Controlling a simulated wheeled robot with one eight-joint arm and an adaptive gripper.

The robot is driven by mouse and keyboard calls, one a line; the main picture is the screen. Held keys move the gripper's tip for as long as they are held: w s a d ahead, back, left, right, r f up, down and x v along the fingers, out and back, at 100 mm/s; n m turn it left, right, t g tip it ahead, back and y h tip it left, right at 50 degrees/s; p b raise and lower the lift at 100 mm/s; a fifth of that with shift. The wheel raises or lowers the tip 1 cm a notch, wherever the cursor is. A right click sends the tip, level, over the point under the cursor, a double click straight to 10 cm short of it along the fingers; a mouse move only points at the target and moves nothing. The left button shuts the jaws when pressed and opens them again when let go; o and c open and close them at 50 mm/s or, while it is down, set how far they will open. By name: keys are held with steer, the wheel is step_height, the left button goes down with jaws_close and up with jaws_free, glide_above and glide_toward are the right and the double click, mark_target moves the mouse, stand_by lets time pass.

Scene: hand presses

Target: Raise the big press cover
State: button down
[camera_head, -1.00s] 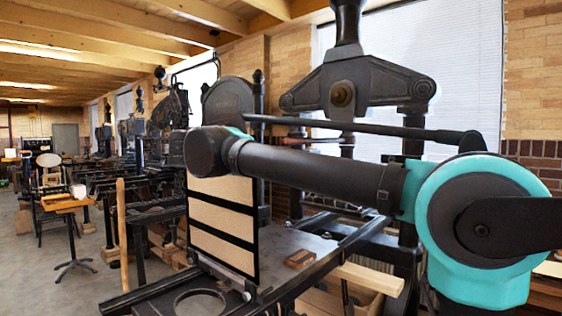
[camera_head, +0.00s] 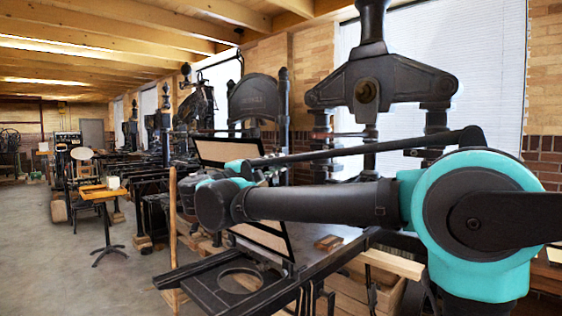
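The big press cover (camera_head: 218,151), a dark frame with cream panels, stands raised at a slant above the press bed (camera_head: 335,256). Its upper panel shows above my arm and a lower strip below it. My arm hides its middle. My forearm crosses in front of the cover, and teal parts of my arm show beside it. My gripper's fingers cannot be made out, so any contact with the cover is hidden.
The large dark press head (camera_head: 380,85) stands behind my arm. A long dark bar (camera_head: 350,150) runs above my forearm. A small wooden block (camera_head: 328,242) lies on the bed.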

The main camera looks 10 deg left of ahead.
steer(key=shift+s+a+f, duration=0.3)
steer(key=shift+s, duration=0.1)
steer(key=c, duration=1.3)
jaws_free()
steer(key=shift+c, duration=0.2)
steer(key=v, duration=1.2)
steer(key=shift+d+f, duration=0.1)
steer(key=shift+f, duration=0.05)
